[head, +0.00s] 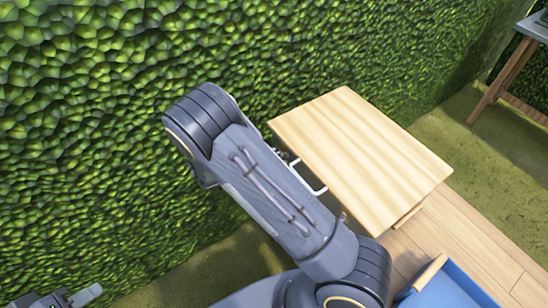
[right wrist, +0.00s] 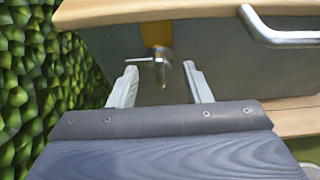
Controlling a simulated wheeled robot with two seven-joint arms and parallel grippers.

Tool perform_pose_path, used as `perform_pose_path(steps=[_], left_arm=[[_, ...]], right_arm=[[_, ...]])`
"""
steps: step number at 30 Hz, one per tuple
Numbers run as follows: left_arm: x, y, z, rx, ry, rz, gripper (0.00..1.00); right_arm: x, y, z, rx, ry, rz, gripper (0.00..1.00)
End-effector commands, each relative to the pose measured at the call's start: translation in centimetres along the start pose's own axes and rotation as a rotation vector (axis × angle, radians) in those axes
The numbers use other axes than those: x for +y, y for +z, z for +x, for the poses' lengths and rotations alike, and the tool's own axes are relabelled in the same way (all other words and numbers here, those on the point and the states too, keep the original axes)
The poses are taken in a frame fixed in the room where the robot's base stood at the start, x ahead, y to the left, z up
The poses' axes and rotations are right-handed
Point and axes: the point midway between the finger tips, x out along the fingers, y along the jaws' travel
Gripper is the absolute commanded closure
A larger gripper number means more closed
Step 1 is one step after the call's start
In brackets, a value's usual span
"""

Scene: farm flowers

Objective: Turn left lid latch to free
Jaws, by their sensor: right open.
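A box with a pale wooden lid (head: 360,155) stands by the hedge in the head view. In the right wrist view a metal latch (right wrist: 162,72) sits on a yellow plate (right wrist: 157,35) on the grey front (right wrist: 225,65), below the wooden lid edge (right wrist: 130,12). Its short arm points left. My right gripper (right wrist: 160,68) is open, its fingertips on either side of the latch; contact cannot be told. My right arm hides most of that gripper in the head view. My left gripper (head: 72,298) is at the bottom left corner, far from the box, partly cut off.
A metal bar handle (right wrist: 285,32) is right of the latch; it also shows in the head view (head: 312,187). A leafy hedge (head: 90,120) stands close on the left. A blue container (head: 455,285) is at the lower right.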

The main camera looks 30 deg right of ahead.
Motion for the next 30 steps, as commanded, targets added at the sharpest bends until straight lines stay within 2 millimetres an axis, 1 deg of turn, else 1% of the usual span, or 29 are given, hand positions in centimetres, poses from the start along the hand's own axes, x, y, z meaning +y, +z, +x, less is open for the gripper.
perform_pose_path(steps=[9, 13, 18, 30], left_arm=[[-0.1, 0.1, 0.3, 0.0, 0.0, 0.0, 0.64], [-0.2, 0.2, 0.4, 0.0, 0.0, 0.0, 0.64], [-0.2, 0.2, 0.4, 0.0, 0.0, 0.0, 0.64], [-0.2, 0.2, 0.4, 0.0, 0.0, 0.0, 0.64]], right_arm=[[0.1, -0.1, -5.2, 0.003, 0.005, 0.0, 0.56], [0.1, -0.1, -6.7, 0.002, 0.003, 0.0, 0.56], [0.0, -0.1, -7.5, 0.001, 0.001, -0.001, 0.56], [0.0, -0.1, -7.5, 0.001, 0.001, -0.001, 0.56]])
